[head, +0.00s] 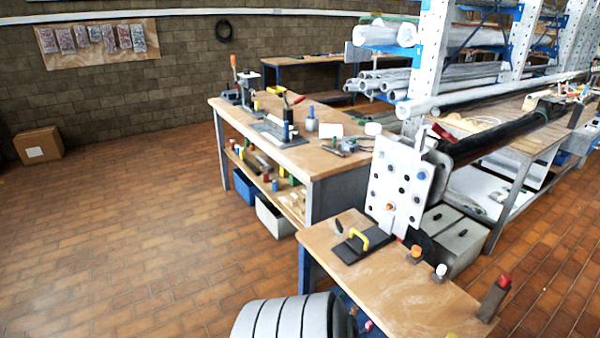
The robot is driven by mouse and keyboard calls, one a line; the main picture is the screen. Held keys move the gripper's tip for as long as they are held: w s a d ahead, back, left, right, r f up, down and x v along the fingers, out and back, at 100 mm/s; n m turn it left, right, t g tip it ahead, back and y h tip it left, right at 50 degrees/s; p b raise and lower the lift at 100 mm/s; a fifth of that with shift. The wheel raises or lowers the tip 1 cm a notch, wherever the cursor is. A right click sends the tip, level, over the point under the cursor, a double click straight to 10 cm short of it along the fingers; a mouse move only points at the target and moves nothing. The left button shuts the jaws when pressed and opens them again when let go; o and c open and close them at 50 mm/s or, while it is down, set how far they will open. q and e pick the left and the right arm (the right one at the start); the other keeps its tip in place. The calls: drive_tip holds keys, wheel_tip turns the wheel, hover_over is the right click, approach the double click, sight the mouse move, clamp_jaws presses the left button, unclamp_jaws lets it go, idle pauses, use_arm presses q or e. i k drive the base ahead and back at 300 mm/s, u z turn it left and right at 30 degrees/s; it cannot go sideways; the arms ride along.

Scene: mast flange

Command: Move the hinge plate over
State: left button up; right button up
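A dark flat plate (346,252) with a yellow arched handle (357,240) lies on the near wooden bench; it may be the hinge plate, but I cannot tell for sure. Behind it, a white flange plate (397,190) with several dark holes and an orange spot stands upright at the end of a long black mast (500,138). The dark plate lies apart from the flange face, in front of it and to the left.
The near bench (390,295) has clear wood at its front. Small items with red, orange and white tops (440,272) stand along its right edge. A grey box (460,240) is behind it. A larger workbench (310,155) holds tools and clamps. Tiled floor (120,240) is open at left.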

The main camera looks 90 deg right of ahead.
sight(392, 178)
drive_tip(key=k, duration=1.25)
drive_tip(key=z, duration=0.1)
